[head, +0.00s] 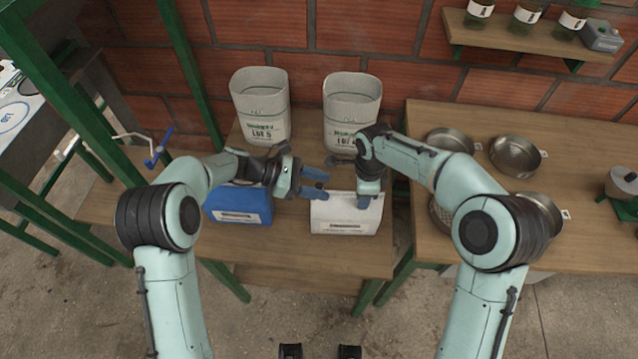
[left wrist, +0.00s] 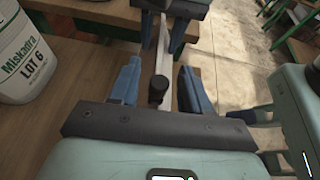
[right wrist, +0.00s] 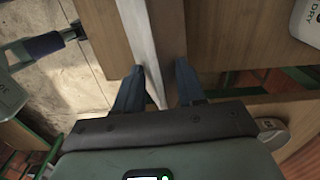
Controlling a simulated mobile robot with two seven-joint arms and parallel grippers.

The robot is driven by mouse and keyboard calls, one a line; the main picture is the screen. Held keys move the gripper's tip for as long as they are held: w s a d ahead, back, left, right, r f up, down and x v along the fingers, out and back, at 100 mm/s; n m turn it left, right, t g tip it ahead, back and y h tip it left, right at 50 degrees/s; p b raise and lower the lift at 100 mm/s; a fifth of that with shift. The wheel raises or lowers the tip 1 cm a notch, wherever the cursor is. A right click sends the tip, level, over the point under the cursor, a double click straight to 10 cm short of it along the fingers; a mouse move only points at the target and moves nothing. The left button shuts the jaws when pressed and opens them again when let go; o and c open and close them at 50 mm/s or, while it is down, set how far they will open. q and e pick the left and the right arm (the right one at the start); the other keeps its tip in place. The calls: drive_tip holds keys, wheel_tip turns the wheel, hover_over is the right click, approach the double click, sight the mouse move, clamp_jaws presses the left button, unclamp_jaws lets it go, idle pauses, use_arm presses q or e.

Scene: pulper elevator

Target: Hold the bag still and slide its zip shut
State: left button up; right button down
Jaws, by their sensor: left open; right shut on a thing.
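A white bag (head: 346,220) with a dark-lettered label lies at the front of the wooden table. My right gripper (head: 366,200) points down over its right part and is shut on it. In the right wrist view its pale edge (right wrist: 138,35) runs between the fingers (right wrist: 158,68). My left gripper (head: 324,184) is open at the bag's upper left. In the left wrist view a dark round knob (left wrist: 157,90), perhaps the zip's pull, lies between its fingers (left wrist: 158,68) with space on both sides. The zip teeth cannot be made out.
A blue bag (head: 238,204) lies left of the white one, below my left arm. Two tall pale bins (head: 262,110) (head: 350,112) stand behind; one reads LOT 6 in the left wrist view. Metal bowls (head: 515,155) stand on the right table (head: 430,118). A gap separates the tables.

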sight(339, 192)
use_arm(q)
drive_tip(key=shift+d, duration=0.15)
clamp_jaws()
drive_tip(key=shift+d, duration=2.55)
unclamp_jaws()
drive_tip(key=shift+a, duration=0.15)
